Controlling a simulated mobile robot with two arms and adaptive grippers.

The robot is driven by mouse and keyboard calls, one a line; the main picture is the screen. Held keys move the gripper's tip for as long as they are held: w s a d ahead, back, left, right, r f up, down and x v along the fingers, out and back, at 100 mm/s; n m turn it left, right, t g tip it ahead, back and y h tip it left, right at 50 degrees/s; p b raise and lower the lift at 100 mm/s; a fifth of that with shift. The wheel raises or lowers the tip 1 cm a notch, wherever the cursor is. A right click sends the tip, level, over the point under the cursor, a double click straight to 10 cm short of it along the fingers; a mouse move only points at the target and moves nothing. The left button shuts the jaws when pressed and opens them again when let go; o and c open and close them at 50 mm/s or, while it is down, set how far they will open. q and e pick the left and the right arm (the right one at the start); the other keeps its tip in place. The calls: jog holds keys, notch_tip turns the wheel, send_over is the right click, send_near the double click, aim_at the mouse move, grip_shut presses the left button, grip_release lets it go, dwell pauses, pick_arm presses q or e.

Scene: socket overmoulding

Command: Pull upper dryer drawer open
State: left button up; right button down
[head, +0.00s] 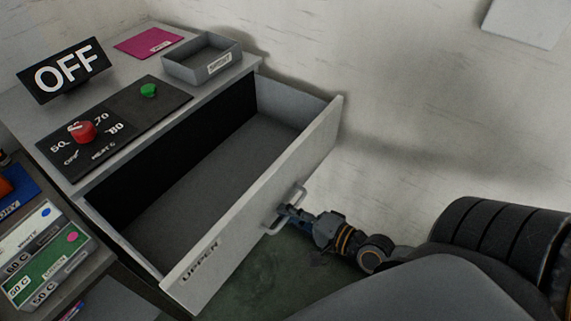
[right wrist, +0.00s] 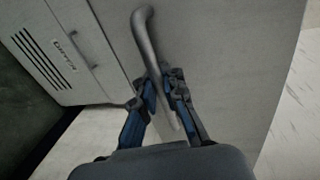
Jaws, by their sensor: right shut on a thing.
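The upper dryer drawer (head: 215,255) is pulled well out of the cabinet in the head view, its front marked "UPPER". Its inside (head: 215,165) is dark grey and looks empty. My right gripper (head: 286,210) is shut on the drawer's bar handle (head: 273,226). In the right wrist view the fingers (right wrist: 166,92) close around the grey handle (right wrist: 144,35), whose upper end shows bare. The handle stands out from the drawer front (right wrist: 225,50). My left gripper is not in view.
On the cabinet top are an OFF sign (head: 64,74), a panel with a red knob (head: 82,132) and green button (head: 148,90), a grey tray (head: 232,52) and a pink sheet (head: 148,41). Labelled boxes (head: 45,265) stand at left. A wall (head: 420,90) is behind.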

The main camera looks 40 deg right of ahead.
jog(key=shift+r, duration=0.1)
jog(key=c, duration=1.7)
grip_release()
jog(key=shift+v, duration=6)
